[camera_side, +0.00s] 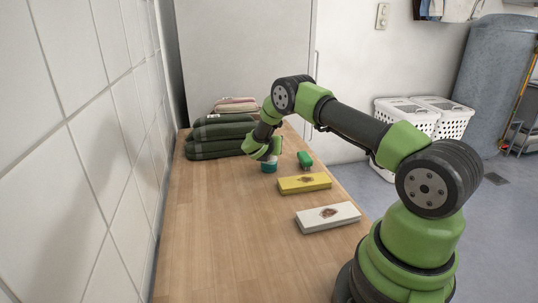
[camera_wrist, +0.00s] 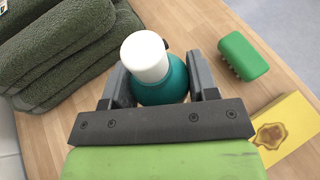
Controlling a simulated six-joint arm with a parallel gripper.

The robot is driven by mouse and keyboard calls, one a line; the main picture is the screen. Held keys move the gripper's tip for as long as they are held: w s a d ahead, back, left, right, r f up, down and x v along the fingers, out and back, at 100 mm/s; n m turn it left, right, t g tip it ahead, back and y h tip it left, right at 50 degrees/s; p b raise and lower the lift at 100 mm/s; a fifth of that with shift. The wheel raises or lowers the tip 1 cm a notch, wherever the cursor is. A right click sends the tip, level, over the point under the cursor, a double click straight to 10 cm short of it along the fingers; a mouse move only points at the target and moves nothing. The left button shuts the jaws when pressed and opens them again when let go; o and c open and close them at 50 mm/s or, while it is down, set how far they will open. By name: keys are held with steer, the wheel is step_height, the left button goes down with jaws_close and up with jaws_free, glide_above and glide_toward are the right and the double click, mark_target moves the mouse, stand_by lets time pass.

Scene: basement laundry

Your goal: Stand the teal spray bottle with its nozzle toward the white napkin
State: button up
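The teal spray bottle (camera_wrist: 165,84) has a white top (camera_wrist: 145,56) and sits between the two fingers of my gripper (camera_wrist: 160,78). The fingers lie against both sides of its body with no clear gap. In the side view the bottle (camera_side: 269,166) looks upright at the wood counter, below my gripper (camera_side: 264,152), which partly hides it. A small dark bit shows at the right of the white top; I cannot tell surely if it is the nozzle. The white napkin (camera_side: 343,212), a flat block with a brown stain, lies nearer the side camera, outside the wrist view.
A yellow block with a brown stain (camera_side: 291,186) lies between bottle and napkin. A green brush (camera_side: 305,158) lies right of the bottle. Folded dark green towels (camera_side: 208,144) are stacked close on the left, against the tiled wall. The counter's (camera_side: 215,240) near left part is clear.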

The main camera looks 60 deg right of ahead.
steer(key=c, duration=0.3)
steer(key=shift+c, duration=0.2)
steer(key=shift+r, duration=0.15)
